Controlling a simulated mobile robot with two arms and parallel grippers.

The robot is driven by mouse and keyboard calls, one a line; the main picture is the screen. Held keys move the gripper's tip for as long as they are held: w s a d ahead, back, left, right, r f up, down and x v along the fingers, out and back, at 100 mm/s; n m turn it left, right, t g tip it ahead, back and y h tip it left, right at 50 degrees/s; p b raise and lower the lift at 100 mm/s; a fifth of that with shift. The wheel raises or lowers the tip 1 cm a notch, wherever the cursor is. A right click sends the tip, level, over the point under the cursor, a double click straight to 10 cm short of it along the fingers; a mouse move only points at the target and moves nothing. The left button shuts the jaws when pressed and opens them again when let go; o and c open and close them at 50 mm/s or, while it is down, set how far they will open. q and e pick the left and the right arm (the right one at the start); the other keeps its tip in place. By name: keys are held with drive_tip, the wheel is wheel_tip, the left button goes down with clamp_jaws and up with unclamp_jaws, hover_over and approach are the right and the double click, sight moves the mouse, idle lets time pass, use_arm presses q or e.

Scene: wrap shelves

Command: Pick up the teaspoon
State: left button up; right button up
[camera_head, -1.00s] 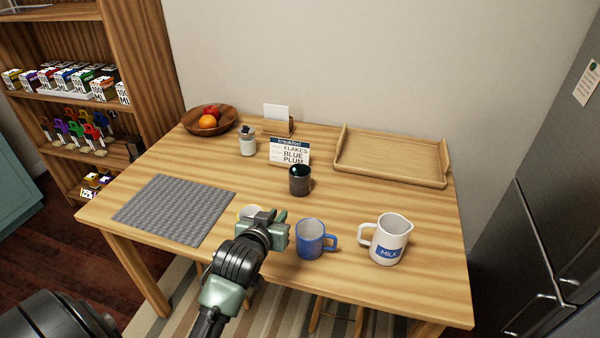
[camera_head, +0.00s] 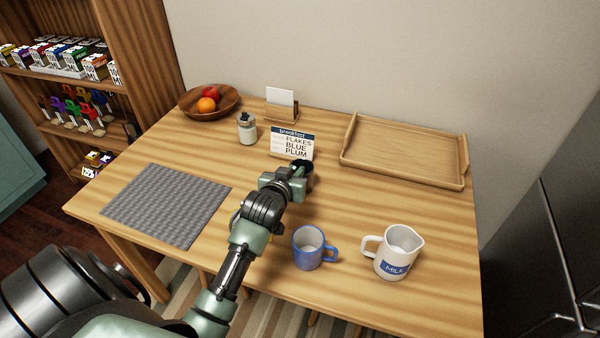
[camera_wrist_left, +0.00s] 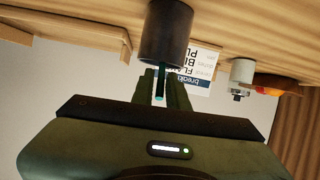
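A thin teal handle (camera_wrist_left: 160,83), which looks like the teaspoon's, sticks out of the dark cup (camera_wrist_left: 165,35) in the left wrist view. That view shows the cup upside down; the spoon's other end is hidden inside it. In the head view the dark cup (camera_head: 308,167) is mostly hidden behind my left gripper (camera_head: 290,172). In the wrist view the left gripper's fingers (camera_wrist_left: 163,90) lie on both sides of the handle, at the cup's mouth. I cannot tell whether they touch it. My right gripper is not in view.
A blue mug (camera_head: 307,249) and a white milk jug (camera_head: 396,254) stand near the front right. A menu card (camera_head: 292,143) and a small jar (camera_head: 247,129) stand behind the gripper. A wooden tray (camera_head: 400,150) is at back right, a grey mat (camera_head: 166,204) at left.

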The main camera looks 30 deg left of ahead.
use_arm(q)
drive_tip(key=shift+w+a+f, duration=0.2)
drive_tip(key=shift+w+f, duration=0.15)
drive_tip(key=shift+w, duration=0.25)
drive_tip(key=x, duration=0.3)
drive_tip(key=shift+w+f, duration=0.1)
drive_tip(key=shift+f, duration=0.15)
drive_tip(key=shift+w+a+f, duration=0.15)
drive_tip(key=shift+w+f, duration=0.1)
drive_tip(key=shift+w, duration=0.15)
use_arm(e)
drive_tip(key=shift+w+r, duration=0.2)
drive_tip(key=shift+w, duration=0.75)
